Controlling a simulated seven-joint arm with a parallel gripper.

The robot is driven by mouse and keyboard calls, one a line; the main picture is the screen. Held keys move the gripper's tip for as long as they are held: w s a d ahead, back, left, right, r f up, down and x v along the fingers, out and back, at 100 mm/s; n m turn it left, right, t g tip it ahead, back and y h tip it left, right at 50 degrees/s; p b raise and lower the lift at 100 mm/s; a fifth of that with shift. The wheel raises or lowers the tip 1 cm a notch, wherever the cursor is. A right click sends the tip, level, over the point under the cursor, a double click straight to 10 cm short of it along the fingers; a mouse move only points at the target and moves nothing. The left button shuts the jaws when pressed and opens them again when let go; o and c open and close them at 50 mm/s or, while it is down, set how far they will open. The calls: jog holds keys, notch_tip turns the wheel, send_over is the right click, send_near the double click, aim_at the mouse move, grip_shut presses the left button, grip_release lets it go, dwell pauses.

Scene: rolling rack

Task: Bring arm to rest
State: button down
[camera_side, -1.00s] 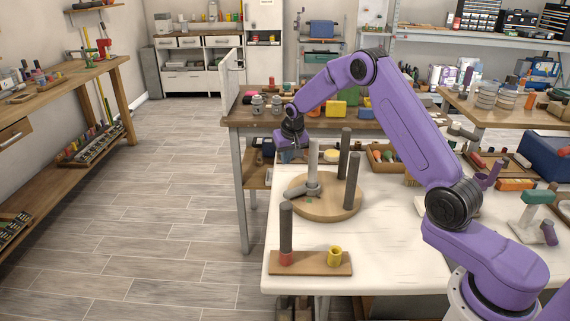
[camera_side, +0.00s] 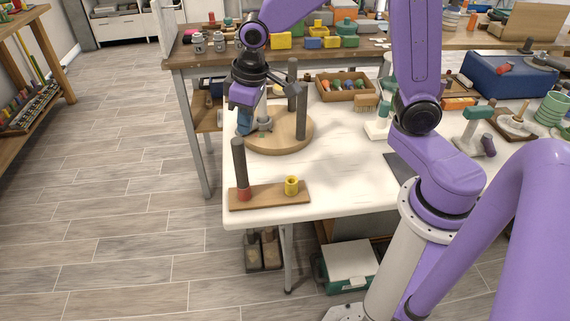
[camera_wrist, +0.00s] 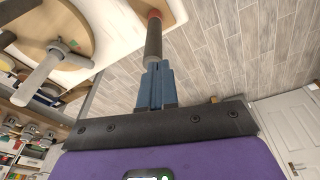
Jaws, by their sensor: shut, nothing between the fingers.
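My gripper (camera_side: 243,128) hangs near the left edge of the white table, fingers pointing down, by the left side of the round wooden base (camera_side: 285,140). Its blue fingers are together and empty. In the wrist view the gripper (camera_wrist: 154,88) is also shut, and its fingertips overlap the lower end of a dark post (camera_wrist: 153,42) in the picture; no contact can be made out. In the side view, my gripper partly hides the light grey post on the round base. That post (camera_wrist: 38,78) shows in the wrist view.
A wooden board (camera_side: 265,197) at the table's front left carries a dark post (camera_side: 239,160) with a red ring (camera_side: 244,194) and a yellow ring (camera_side: 291,185). Open floor (camera_side: 120,190) lies left of the white table (camera_side: 350,190).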

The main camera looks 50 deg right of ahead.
jog(key=s+d+n+g, duration=0.1)
jog(key=s+d+n, duration=0.1)
jog(key=s, duration=1)
jog(key=s+d+n, duration=0.2)
jog(key=s+n, duration=0.3)
jog(key=s, duration=0.7)
jog(key=shift+s+d+r+n+g, duration=0.3)
jog(key=shift+d+r+g, duration=0.1)
jog(key=shift+r, duration=0.05)
